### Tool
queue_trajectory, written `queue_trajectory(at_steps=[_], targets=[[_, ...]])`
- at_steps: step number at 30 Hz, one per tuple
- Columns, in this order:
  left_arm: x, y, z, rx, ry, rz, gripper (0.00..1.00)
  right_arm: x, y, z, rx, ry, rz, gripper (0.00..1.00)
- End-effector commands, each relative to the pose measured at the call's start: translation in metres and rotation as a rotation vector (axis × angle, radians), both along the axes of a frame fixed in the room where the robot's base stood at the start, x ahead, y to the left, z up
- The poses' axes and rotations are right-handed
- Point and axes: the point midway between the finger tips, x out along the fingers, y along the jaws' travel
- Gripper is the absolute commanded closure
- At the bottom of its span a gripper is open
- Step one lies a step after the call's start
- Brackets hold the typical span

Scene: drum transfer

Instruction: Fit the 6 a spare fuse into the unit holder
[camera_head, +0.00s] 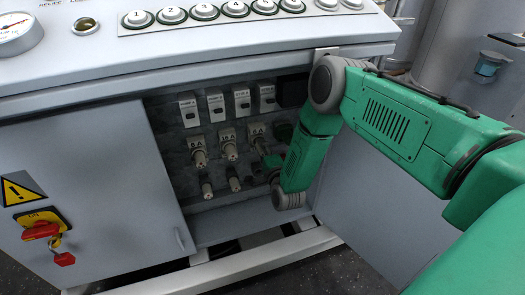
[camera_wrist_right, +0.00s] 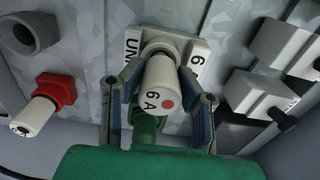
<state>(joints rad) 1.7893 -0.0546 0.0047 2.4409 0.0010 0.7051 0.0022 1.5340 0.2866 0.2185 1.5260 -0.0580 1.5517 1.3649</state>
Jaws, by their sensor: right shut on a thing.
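The 6 A fuse (camera_wrist_right: 157,82) is a white cap marked "6 A" with a red dot, in the middle of the right wrist view. My right gripper (camera_wrist_right: 160,88) is shut on it, with one blue-grey finger on each side. The unit holder (camera_wrist_right: 185,48) is a pale plate marked "UN" and "6" right behind the fuse. The fuse is in line with the holder, and its far end is hidden, so I cannot tell how deep it sits. In the head view my right gripper (camera_head: 271,164) is small and dark at the right of the fuse panel. My left gripper is out of view.
The open cabinet has a panel with other fuse holders (camera_head: 198,150) and labelled switches (camera_head: 189,110). In the right wrist view, a red-based fuse (camera_wrist_right: 50,97) and a grey socket (camera_wrist_right: 35,32) are left, white blocks (camera_wrist_right: 258,93) right. The cabinet door (camera_head: 85,200) is at left.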

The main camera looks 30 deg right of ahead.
Motion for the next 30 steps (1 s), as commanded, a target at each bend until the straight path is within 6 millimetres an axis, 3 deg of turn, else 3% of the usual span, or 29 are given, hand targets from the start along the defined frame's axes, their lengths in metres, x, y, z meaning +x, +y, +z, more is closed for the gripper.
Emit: queue_trajectory(at_steps=[20, 21, 23, 30], targets=[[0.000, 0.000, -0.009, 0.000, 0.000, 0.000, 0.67, 0.014, -0.003, 0.000, 0.000, -0.001, 0.000, 1.00], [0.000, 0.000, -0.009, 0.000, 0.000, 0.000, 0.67, 0.014, -0.003, 0.000, 0.000, 0.000, 0.000, 0.65], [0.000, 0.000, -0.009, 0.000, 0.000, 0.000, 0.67, 0.014, -0.003, 0.000, 0.000, 0.000, 0.000, 0.47], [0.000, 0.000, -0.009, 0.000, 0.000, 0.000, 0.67, 0.013, -0.003, 0.000, 0.000, 0.000, 0.000, 0.47]])
